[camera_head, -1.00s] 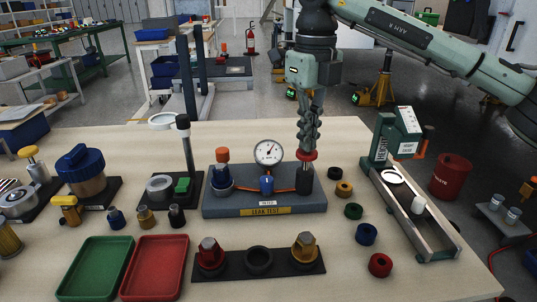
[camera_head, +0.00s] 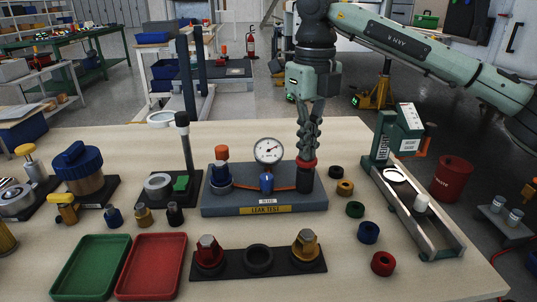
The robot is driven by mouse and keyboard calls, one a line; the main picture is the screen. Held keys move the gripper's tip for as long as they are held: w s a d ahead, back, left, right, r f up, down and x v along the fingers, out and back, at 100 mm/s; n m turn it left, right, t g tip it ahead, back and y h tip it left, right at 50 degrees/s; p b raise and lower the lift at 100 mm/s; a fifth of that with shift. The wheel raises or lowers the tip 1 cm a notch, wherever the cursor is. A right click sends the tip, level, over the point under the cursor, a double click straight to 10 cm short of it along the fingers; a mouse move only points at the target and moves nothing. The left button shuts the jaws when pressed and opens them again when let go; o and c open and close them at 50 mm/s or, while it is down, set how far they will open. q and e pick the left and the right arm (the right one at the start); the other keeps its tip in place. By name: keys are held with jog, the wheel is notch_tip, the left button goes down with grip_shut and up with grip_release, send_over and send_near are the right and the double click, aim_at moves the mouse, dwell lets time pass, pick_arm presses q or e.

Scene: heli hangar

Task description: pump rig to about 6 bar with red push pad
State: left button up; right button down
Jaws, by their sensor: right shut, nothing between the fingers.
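The leak test rig (camera_head: 225,203) is a grey base at the middle of the table. Its round white gauge (camera_head: 268,151) stands at the back; the needle points up and right, but I cannot read the figures. The red push pad (camera_head: 307,164) tops a dark cylinder (camera_head: 306,181) at the rig's right end. My right gripper (camera_head: 308,152) points down right over the red pad, shut and empty, its tips at or just above it; I cannot tell if they touch. A blue fitting with an orange cap (camera_head: 221,167) sits at the rig's left end. My left gripper is not in view.
A dark holder (camera_head: 284,262) with red and yellow fittings lies in front of the rig. Several coloured rings (camera_head: 367,233) lie to its right, then a metal rail fixture (camera_head: 447,247). Green (camera_head: 90,266) and red (camera_head: 151,266) trays lie front left.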

jog(key=shift+r+p, duration=0.95)
jog(key=shift+r, duration=0.35)
notch_tip(320, 180, up, 7)
jog(key=p, duration=0.5)
dwell(0.9)
